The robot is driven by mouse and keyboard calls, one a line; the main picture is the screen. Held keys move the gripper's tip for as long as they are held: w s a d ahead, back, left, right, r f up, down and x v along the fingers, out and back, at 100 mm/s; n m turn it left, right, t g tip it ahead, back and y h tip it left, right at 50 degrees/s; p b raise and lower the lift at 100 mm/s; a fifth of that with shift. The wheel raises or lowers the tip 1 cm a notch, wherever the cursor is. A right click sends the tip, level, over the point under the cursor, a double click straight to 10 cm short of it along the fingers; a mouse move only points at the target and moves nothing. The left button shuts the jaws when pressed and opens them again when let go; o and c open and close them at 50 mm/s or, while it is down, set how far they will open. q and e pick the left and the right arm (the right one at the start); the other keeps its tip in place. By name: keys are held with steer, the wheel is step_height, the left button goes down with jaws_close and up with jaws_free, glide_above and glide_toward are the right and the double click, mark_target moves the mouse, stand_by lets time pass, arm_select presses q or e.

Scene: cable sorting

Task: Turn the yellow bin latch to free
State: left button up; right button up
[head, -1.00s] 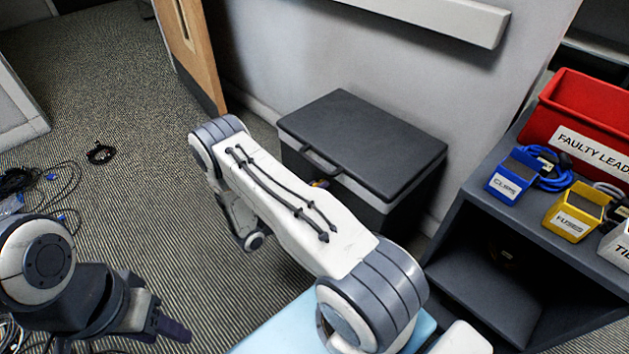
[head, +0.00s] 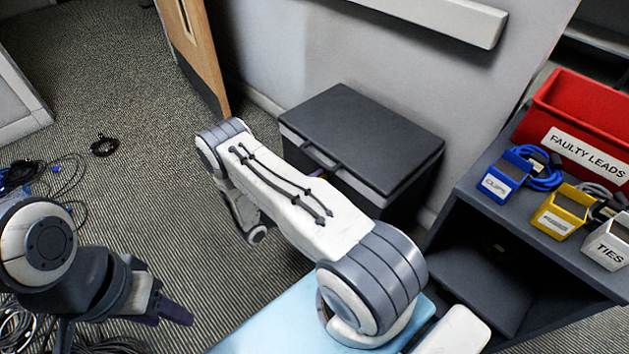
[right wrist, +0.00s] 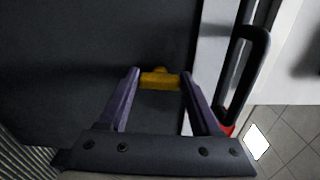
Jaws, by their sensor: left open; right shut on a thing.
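The yellow latch (right wrist: 160,81) shows in the right wrist view on the dark front of the bin, between the two purple fingertips of my right gripper (right wrist: 159,76). The fingers are closed onto its sides. My left gripper (head: 177,314) is at the lower left, open and empty, far from the bin.
A black handle (right wrist: 250,70) stands out beside the latch, with a small red part (right wrist: 228,121) near it. A dark shelf unit (head: 485,195) at right carries a red crate (head: 590,105) and several small labelled holders. Cables (head: 60,175) lie on the carpet at left.

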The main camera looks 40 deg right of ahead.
steer(key=shift+s+n, duration=0.1)
steer(key=shift+n, duration=0.4)
steer(key=o, duration=1.4)
steer(key=shift+a, duration=0.1)
steer(key=shift+a, duration=0.4)
steer(key=a, duration=0.3)
steer(key=a+p, duration=0.1)
steer(key=a, duration=0.2)
steer(key=a+p, duration=0.1)
steer(key=a, duration=0.2)
steer(key=shift+s+a, duration=0.2)
steer(key=shift+s, duration=0.15)
